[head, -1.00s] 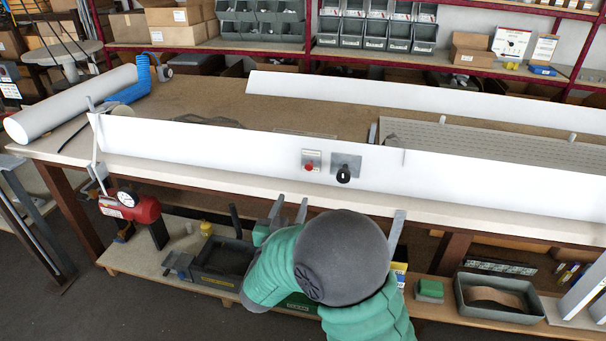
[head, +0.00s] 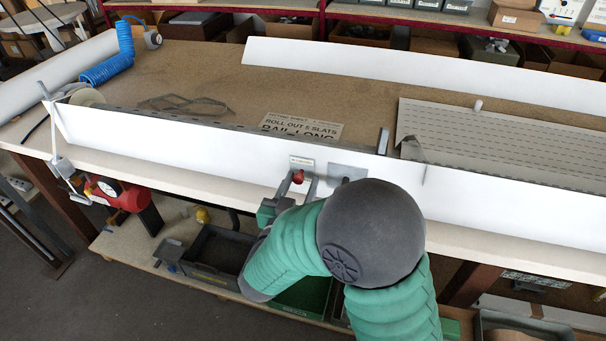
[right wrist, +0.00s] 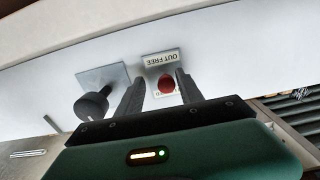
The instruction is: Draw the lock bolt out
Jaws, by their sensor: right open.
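The lock bolt's red knob (head: 298,177) stands out from a small labelled plate on the white panel (head: 210,148). In the right wrist view the red knob (right wrist: 167,84) shows below a label reading "OUT FREE". My right gripper (head: 301,180) is open in front of the panel. In the right wrist view its fingers (right wrist: 160,80) appear on either side of the knob, which lies nearer the right-hand finger. I cannot tell whether a finger touches it. The bolt's shank is hidden. My left gripper is not in view.
A black knob (right wrist: 92,106) on a grey plate sits beside the red knob, close to my gripper. The bench top (head: 220,75) behind the panel bears a printed card (head: 300,128). A red clamp with a gauge (head: 115,193) hangs at the bench front. A lower shelf holds bins.

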